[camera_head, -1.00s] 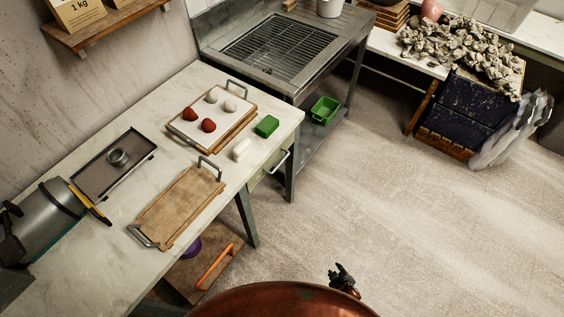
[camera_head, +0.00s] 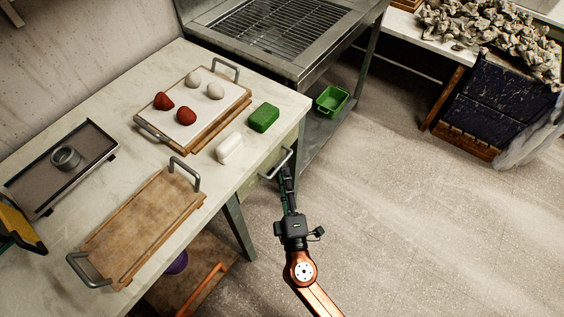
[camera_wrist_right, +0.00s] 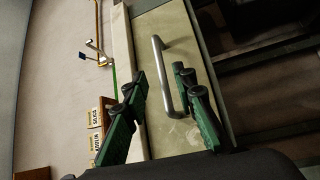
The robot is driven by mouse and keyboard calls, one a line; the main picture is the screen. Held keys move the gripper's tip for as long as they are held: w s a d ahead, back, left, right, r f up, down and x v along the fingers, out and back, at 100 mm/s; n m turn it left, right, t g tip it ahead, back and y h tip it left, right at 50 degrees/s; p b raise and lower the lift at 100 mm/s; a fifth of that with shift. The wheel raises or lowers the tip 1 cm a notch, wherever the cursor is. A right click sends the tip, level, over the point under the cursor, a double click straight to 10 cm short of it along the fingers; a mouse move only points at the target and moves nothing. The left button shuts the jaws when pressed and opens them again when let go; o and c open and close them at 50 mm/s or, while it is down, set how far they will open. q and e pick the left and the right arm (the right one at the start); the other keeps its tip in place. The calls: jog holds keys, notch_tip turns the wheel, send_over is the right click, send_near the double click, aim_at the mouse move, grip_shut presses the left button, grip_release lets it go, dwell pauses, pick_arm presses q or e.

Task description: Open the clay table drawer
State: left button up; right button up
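The clay table (camera_head: 215,55) has a pale green drawer (camera_head: 256,183) under its right edge, with a grey metal bar handle (camera_head: 279,164). The drawer front (camera_wrist_right: 180,28) looks flush with the table. In the right wrist view the handle (camera_wrist_right: 163,62) stands between the two green fingers of my right gripper (camera_wrist_right: 160,73). These fingers are open, with space on both sides of the bar. In the head view my right gripper (camera_head: 287,174) is at the handle, reaching up from below. My left gripper is not in view.
On the table are a wooden board (camera_head: 139,232) with metal handles, a tray (camera_head: 210,120) with red and grey clay lumps, a green block (camera_head: 264,117) and a white block (camera_head: 229,148). The floor (camera_head: 420,230) to the right is clear.

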aim_at(282, 163)
jog(key=w, duration=0.5)
jog(key=shift+a+r+b, duration=0.25)
jog(key=shift+a+b, duration=0.1)
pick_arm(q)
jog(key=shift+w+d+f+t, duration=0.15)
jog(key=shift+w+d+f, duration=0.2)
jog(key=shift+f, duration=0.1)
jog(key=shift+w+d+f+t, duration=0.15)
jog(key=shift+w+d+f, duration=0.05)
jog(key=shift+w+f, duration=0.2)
pick_arm(e)
jog(key=shift+c, duration=0.5)
grip_shut()
